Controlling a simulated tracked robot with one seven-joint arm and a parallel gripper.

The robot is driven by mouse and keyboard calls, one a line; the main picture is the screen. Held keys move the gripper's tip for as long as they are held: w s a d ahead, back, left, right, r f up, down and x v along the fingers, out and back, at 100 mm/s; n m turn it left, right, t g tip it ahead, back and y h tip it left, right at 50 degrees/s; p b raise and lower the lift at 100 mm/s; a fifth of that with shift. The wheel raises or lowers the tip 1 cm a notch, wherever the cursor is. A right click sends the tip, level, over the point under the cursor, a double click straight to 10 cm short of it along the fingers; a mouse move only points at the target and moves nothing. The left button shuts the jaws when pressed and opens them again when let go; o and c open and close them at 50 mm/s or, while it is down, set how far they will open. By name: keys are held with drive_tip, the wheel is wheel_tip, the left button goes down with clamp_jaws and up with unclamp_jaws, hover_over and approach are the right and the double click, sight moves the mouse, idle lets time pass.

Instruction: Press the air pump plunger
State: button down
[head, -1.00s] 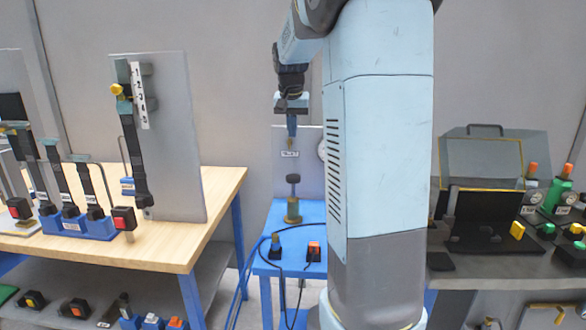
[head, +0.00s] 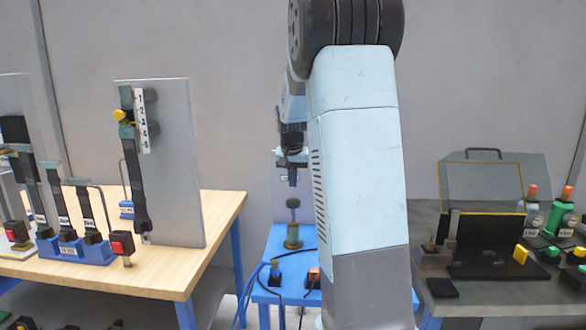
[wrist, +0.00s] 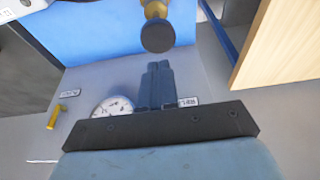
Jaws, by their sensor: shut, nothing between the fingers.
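The air pump is a brass-coloured cylinder (head: 293,236) with a dark round plunger knob (head: 293,203) on top, standing on a small blue table (head: 272,297). In the wrist view the dark plunger knob (wrist: 158,35) shows near the top centre, with the brass body behind it. My gripper (head: 292,180) points down above the plunger, with a gap between them. In the wrist view my gripper's blue fingers (wrist: 157,70) are together, with nothing between them, and apart from the knob. My arm hides part of the table's right side.
A round gauge (wrist: 113,107) is on the panel behind the pump. A black box with an orange button (head: 313,277) and cables sit at the table's front. A wooden bench (head: 215,220) stands left, and a grey bench with an open case (head: 490,262) stands right.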

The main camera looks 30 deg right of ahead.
sight(293, 200)
drive_tip(key=shift+w+f, duration=0.1)
drive_tip(key=shift+f, duration=2.2)
wheel_tip(293, 200, down, 6)
drive_tip(key=shift+r, duration=0.25)
drive_tip(key=shift+s+f, duration=0.2)
wheel_tip(293, 200, up, 4)
drive_tip(key=shift+w+r, duration=0.1)
drive_tip(key=shift+r, duration=0.05)
drive_tip(key=v, duration=1)
drive_tip(key=shift+r, duration=0.2)
drive_tip(key=shift+w+d, duration=0.1)
